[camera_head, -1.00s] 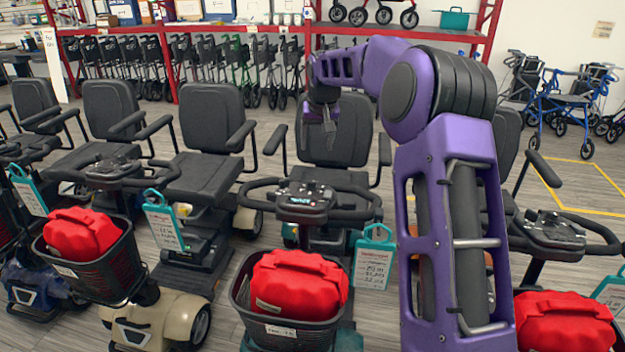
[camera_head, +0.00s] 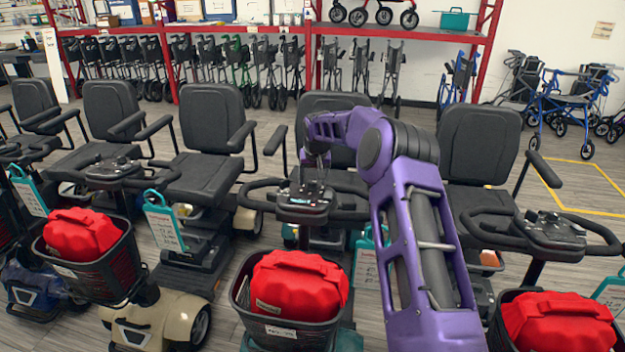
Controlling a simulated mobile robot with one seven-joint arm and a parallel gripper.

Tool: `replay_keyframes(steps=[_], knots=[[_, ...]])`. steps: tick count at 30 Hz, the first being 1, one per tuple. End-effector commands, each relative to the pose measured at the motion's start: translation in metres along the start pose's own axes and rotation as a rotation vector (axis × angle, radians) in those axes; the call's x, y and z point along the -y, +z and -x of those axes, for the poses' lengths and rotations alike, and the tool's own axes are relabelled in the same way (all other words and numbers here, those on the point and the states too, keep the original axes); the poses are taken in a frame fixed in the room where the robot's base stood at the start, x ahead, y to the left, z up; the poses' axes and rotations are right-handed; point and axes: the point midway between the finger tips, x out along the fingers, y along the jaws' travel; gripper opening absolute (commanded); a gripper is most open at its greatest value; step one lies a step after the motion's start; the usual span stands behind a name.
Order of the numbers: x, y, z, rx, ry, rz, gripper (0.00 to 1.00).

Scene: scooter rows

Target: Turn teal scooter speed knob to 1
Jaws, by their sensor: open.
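The teal scooter (camera_head: 350,341) stands at centre, with teal bodywork showing beside its black front basket. Its dark control console (camera_head: 303,205) sits between the handlebars behind the basket. The speed knob is too small to make out, and my gripper partly covers the console's upper part. My purple arm reaches in from the lower right. My gripper (camera_head: 318,178) points down at the console's far side, with its fingertips close to the console top. I cannot tell whether they touch it. The gripper is open.
A red bag (camera_head: 299,286) fills the front basket. A teal tag (camera_head: 368,255) hangs right of the console, partly behind my arm. A beige scooter (camera_head: 160,318) stands left and another scooter console (camera_head: 549,229) right. Black seats stand behind, and a red rack (camera_head: 400,36) lines the back.

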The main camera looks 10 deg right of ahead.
Motion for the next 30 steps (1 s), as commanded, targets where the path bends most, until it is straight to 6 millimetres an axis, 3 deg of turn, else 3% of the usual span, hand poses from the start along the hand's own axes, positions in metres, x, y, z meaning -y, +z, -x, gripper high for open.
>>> replay_keyframes(steps=[9, 21, 30], knots=[[0.0004, -0.0001, -0.0023, -0.001, 0.0, 0.0, 0.7], [0.0003, 0.0, -0.0021, 0.0, 0.0, 0.0, 0.0], [-0.0004, -0.0003, -0.0011, 0.002, -0.031, 0.047, 0.0]])
